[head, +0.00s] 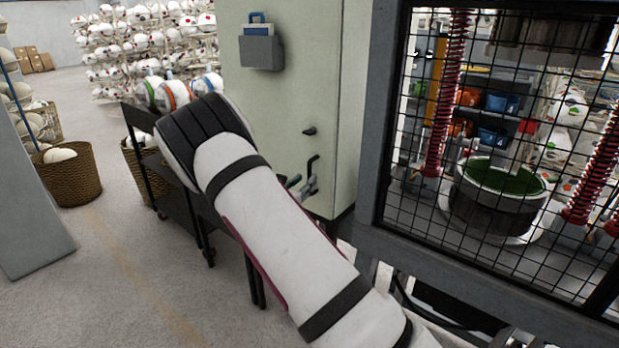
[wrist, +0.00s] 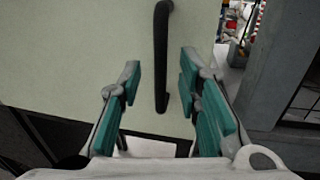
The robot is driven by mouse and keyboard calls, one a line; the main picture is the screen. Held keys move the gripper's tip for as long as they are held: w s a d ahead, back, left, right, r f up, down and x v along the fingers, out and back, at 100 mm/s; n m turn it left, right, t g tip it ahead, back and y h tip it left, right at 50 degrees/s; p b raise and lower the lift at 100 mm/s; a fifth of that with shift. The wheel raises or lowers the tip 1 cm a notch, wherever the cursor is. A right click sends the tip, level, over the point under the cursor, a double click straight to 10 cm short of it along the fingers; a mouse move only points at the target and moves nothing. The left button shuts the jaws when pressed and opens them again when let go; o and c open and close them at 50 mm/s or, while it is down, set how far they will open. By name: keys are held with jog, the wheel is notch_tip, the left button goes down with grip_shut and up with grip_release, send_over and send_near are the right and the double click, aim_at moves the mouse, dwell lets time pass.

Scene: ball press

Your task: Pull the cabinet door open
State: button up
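The cabinet door (head: 290,90) is pale green and looks flush with the cabinet. It also fills much of the wrist view (wrist: 70,60). Its black bar handle (wrist: 161,50) runs upright in the wrist view, and shows near the door's right edge in the head view (head: 313,164). My gripper (wrist: 160,88) is open, its teal-padded fingers spread to either side of the handle's lower part in the picture. Gaps show on both sides, and I cannot tell how deep the handle sits between the fingers. In the head view my gripper (head: 303,187) is small and partly hidden behind my arm.
A small black latch (head: 310,131) sits above the handle, and a grey document holder (head: 262,53) is higher on the door. A black cart (head: 182,200) with balls stands close left of the cabinet. A caged press (head: 500,130) stands at right. Open floor lies at left.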

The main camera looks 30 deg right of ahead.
jog(key=shift+x, duration=1.9)
grip_shut()
